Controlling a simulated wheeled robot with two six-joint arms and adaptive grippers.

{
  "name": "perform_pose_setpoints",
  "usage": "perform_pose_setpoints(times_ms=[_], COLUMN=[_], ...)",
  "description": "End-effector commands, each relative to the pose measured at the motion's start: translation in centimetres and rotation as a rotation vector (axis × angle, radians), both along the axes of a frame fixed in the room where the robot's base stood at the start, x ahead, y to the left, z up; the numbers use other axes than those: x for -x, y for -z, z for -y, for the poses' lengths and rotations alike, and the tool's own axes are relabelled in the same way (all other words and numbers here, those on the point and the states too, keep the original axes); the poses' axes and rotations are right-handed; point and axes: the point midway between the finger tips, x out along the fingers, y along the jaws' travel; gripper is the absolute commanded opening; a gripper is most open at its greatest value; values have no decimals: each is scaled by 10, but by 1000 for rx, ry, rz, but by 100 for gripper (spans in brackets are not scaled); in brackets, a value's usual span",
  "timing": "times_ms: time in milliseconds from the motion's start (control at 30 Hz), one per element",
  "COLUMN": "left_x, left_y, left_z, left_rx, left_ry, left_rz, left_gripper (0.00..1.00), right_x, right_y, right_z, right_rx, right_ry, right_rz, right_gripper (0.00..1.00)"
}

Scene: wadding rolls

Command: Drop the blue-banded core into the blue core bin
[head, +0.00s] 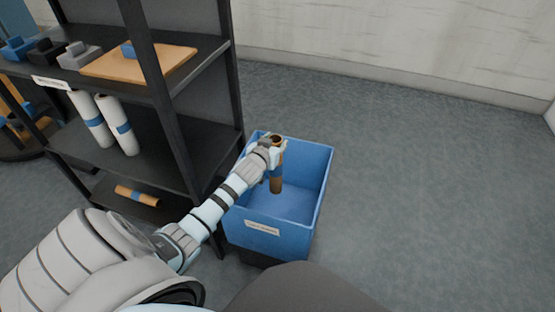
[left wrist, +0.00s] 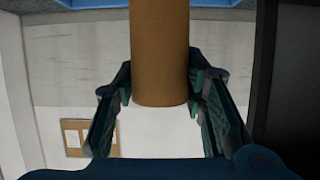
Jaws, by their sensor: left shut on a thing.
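My left gripper (head: 273,146) is shut on a brown cardboard core (head: 277,178), which hangs upright below it. In the left wrist view the core (left wrist: 160,50) is between the two fingers of my left gripper (left wrist: 160,88). I see no blue band on the visible part of this core; the gripper hides some of it. The core is over the open blue bin (head: 268,240), which has a white label on its front. The bin's visible floor is bare. My right gripper is not in view.
A black shelf unit (head: 190,90) stands left of the bin. A brown core with a blue band (head: 137,196) lies on its low shelf. Two white rolls with blue bands (head: 118,125) lean on the middle shelf. A wooden board (head: 140,63) lies above. Floor to the right is clear.

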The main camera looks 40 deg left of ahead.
Motion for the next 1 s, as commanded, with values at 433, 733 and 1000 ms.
perform_pose_setpoints(times_ms=[433, 733, 1000], left_x=[-1, 18, 82], left_y=[-2, -9, -37], left_z=[1, 7, 29], left_rx=[1, -1, -1], left_ry=[0, 2, 3], left_rz=[0, -1, -1], left_gripper=[61, 61, 61], right_x=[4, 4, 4], right_y=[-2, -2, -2], right_z=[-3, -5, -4], right_rx=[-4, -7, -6], right_ry=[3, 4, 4], right_rz=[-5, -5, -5], right_gripper=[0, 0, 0])
